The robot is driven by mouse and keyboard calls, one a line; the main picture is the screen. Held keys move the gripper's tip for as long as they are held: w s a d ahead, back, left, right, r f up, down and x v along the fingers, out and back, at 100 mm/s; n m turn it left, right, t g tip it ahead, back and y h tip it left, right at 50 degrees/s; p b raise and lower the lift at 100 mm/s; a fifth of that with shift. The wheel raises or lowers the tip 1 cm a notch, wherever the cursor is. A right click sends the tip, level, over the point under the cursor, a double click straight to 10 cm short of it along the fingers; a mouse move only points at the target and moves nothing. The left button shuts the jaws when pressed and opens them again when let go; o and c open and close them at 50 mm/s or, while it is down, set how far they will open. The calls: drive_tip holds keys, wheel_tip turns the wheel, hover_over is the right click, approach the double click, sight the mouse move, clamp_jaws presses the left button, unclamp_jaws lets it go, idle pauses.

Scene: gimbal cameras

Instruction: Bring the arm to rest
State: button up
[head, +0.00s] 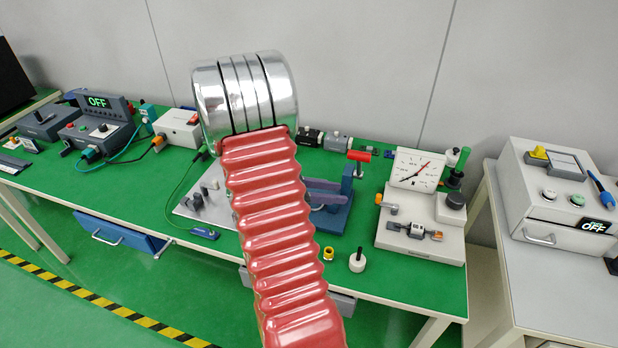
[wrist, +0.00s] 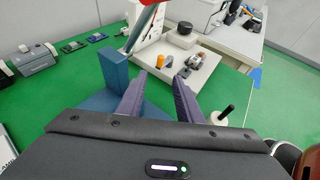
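My arm, with its red ribbed sleeve and shiny metal joint, stretches over the green bench (head: 425,285) in the head view. In the wrist view my gripper (wrist: 160,82) shows two purple fingers set apart with nothing held between them. Part of the purple fingers also shows in the head view, just right of the sleeve, in front of a blue stand. The sleeve hides the rest of my gripper there.
The blue stand (wrist: 115,88) is close left of the fingers, with a red handle (head: 359,156) above it. A gauge panel (head: 414,171) stands to the right. A white knob (head: 357,261) with a black stem is near the front edge. An open blue drawer (head: 120,238) juts out below left.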

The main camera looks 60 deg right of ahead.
idle(0.4)
drive_tip(key=s+a+f+m+y, duration=0.2)
drive_tip(key=a+f+m+y, duration=0.1)
drive_tip(key=a+f+m, duration=0.15)
drive_tip(key=w+a+r+m+t+y, duration=0.1)
drive_tip(key=w+a+r+m+t, duration=0.1)
drive_tip(key=a, duration=0.4)
drive_tip(key=w+a+r+m+t+y, duration=0.1)
drive_tip(key=w+a+m+t+y, duration=0.1)
drive_tip(key=a, duration=0.4)
drive_tip(key=w+a+r+t+y, duration=0.1)
drive_tip(key=w+a+r+t, duration=0.1)
drive_tip(key=a+r, duration=0.4)
drive_tip(key=w+a+r+t+y, duration=0.1)
drive_tip(key=a+r+t, duration=0.4)
drive_tip(key=a, duration=0.8)
drive_tip(key=w+a+r+t+y, duration=0.1)
drive_tip(key=a+r+t, duration=0.3)
drive_tip(key=a, duration=0.6)
wheel_tip(320, 180, up, 3)
drive_tip(key=shift+w+a+f+m+y, duration=0.15)
drive_tip(key=shift+w+m+y, duration=0.25)
drive_tip(key=shift+w, duration=0.45)
